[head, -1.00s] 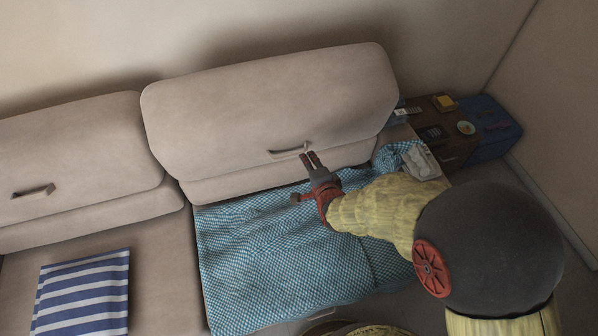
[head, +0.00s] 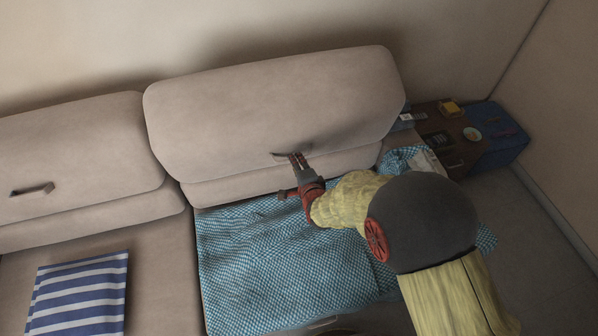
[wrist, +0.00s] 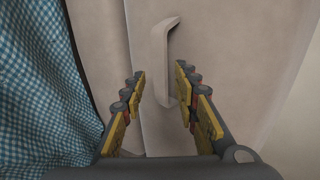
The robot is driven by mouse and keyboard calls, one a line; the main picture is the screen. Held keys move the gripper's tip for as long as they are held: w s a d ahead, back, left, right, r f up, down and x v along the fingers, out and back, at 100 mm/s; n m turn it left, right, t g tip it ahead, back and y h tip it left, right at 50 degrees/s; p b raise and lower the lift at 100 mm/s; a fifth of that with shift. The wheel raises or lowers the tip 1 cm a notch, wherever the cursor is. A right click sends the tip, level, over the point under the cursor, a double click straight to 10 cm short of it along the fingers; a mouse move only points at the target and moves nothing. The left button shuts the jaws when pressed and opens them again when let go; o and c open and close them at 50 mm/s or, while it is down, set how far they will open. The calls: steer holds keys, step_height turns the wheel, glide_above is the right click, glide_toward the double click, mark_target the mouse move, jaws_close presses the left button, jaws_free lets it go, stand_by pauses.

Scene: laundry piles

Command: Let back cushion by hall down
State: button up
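The sofa has two beige back cushions, both standing up against the wall. The right back cushion (head: 270,105) has a grey bar handle (head: 279,155) low on its front. The left back cushion (head: 75,145) has a similar handle (head: 32,189). My gripper (head: 296,157) is at the right cushion's handle and hides part of it. In the wrist view the handle (wrist: 160,62) shows ahead, with its lower end between the fingertips of my gripper (wrist: 160,82). The fingers are open, with visible gaps to the handle. I cannot tell which cushion is by the hall.
A blue checked cloth (head: 275,255) covers the right seat, below my arm. A blue-and-white striped cushion (head: 82,292) lies on the left seat. A brown side table (head: 455,150) with small items and a blue box (head: 505,140) stand at the right.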

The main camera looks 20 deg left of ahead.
steer(key=shift+b+x, duration=1.55)
steer(key=shift+x, duration=0.6)
steer(key=shift+w+a+f, duration=0.1)
steer(key=c, duration=0.8)
steer(key=shift+f, duration=0.15)
steer(key=shift+s+d+f+b, duration=0.3)
steer(key=shift+s+d+f, duration=0.1)
steer(key=shift+s, duration=0.05)
steer(key=shift+f, duration=0.1)
